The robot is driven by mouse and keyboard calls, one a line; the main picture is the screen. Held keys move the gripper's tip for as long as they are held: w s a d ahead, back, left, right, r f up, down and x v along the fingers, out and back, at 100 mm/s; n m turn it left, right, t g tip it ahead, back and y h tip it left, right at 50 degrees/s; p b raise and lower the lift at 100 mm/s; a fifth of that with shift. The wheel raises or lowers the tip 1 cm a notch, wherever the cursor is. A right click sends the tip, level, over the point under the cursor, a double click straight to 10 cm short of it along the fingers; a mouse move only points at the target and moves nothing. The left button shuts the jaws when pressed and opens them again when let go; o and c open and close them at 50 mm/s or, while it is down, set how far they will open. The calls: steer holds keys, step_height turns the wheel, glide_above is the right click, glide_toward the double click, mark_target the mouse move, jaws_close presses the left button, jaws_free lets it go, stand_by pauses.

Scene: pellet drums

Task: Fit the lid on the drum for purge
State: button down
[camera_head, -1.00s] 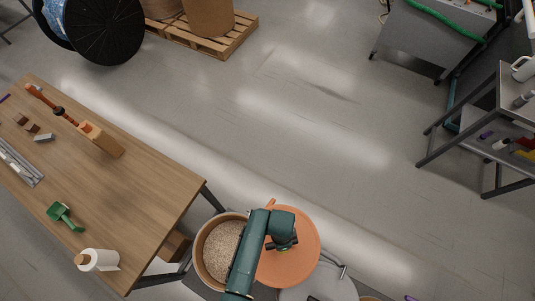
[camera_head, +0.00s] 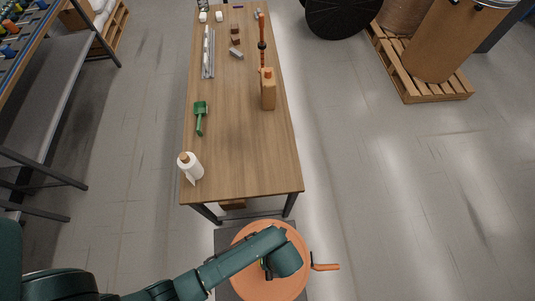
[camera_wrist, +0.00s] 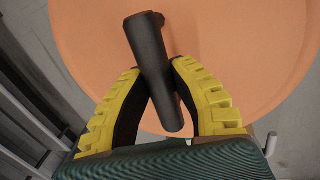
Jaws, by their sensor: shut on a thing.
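The orange round lid (camera_head: 296,240) is at the bottom of the head view, below the near end of the table. My gripper (camera_head: 268,268) is over its middle, partly hidden by my wrist. In the wrist view, my gripper's yellow-padded fingers (camera_wrist: 156,72) are shut on the dark bar handle (camera_wrist: 150,50) of the lid (camera_wrist: 90,40). The drum and its pellets do not show now; the lid and my arm cover that spot. I cannot tell whether the lid touches a drum rim. An orange-handled lever (camera_head: 325,267) sticks out right of the lid.
The wooden table (camera_head: 230,160) holds a paper roll (camera_head: 190,168), a green scoop (camera_head: 200,117) and a tan container (camera_head: 268,90). A dark mat (camera_head: 222,238) shows beside the lid. A pallet (camera_head: 420,88) stands at upper right. The floor at right is clear.

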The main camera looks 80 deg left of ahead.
steer(key=shift+a+f, duration=0.1)
steer(key=shift+f, duration=0.05)
steer(key=shift+d+f+b, duration=0.35)
steer(key=shift+f+b, duration=0.2)
steer(key=shift+b, duration=0.25)
step_height(320, 180, down, 3)
steer(key=b, duration=0.3)
steer(key=shift+b, duration=0.3)
steer(key=shift+w+f, duration=0.1)
steer(key=shift+f, duration=0.4)
steer(key=shift+f+p, duration=0.4)
steer(key=shift+f, duration=0.25)
steer(key=shift+c, duration=1.7)
jaws_free()
